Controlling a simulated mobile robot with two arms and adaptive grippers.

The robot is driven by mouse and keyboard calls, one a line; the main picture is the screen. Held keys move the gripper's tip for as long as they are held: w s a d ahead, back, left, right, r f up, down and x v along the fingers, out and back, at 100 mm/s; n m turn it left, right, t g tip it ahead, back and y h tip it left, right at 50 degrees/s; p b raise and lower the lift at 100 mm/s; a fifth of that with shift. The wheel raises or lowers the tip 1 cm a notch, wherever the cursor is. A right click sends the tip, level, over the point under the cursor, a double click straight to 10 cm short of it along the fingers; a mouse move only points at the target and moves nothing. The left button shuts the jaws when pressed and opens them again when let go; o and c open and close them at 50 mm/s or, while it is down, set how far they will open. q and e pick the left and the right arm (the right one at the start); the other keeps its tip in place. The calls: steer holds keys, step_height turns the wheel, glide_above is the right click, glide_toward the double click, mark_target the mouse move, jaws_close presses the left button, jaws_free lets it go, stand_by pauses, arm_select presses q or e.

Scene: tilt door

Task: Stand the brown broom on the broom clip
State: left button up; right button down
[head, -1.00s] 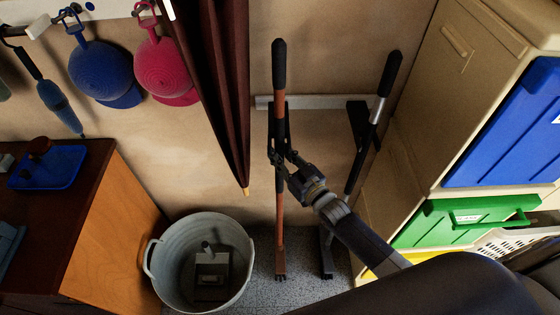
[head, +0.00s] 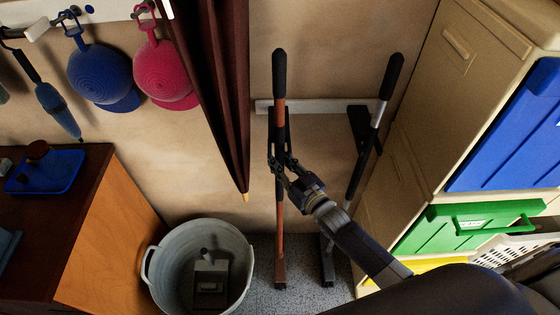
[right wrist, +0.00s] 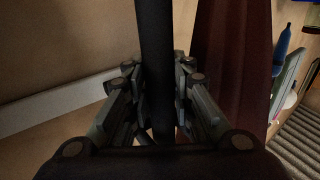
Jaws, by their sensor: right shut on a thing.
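The brown broom (head: 280,225) stands nearly upright in the head view, with a black grip on top and its foot near the floor. My right gripper (head: 279,165) is shut around the middle of its handle. In the right wrist view the dark handle (right wrist: 155,60) runs between the fingers (right wrist: 160,110). A pale rail (head: 320,103) on the wall carries a black broom clip (head: 358,122); another dark part behind the brown broom is mostly hidden. I cannot tell whether the broom touches it. My left gripper is not in view.
A dark broom (head: 375,120) with a silver section leans at the right. A grey bucket (head: 240,245) stands at the left, below a dark red curtain (head: 215,70). Beige cabinets (head: 440,100) with coloured drawers close off the right side. The floor between the brooms is narrow.

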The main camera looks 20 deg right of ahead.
steer(key=shift+f+b, duration=0.25)
steer(key=shift+b, duration=0.05)
steer(key=c, duration=1.3)
jaws_free()
steer(key=shift+o, duration=0.3)
steer(key=shift+f, duration=0.15)
steer(key=shift+o, duration=1.3)
steer(key=shift+s, duration=0.1)
steer(key=v, duration=1.2)
